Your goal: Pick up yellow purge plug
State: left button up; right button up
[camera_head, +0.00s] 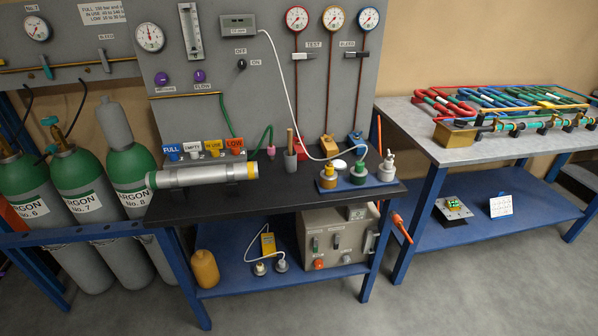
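No part labelled as a purge plug can be read, so I cannot tell which yellow item it is. A small yellow-orange block (328,146) stands at the back of the black bench top, below the middle gauge line. Neither of my grippers is in view.
Colour-labelled tags (212,149) stand behind the cylinder. A white hose (287,85) hangs from the panel to the bench. Green gas cylinders (127,172) stand at left. A second table (470,150) at right carries coloured coils (495,97). Grey floor (480,285) lies clear in front.

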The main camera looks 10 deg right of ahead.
aim_at(328, 174)
jog(key=k, duration=0.65)
jog(key=u, duration=0.8)
jog(key=i, duration=1.55)
jog(key=z, duration=0.75)
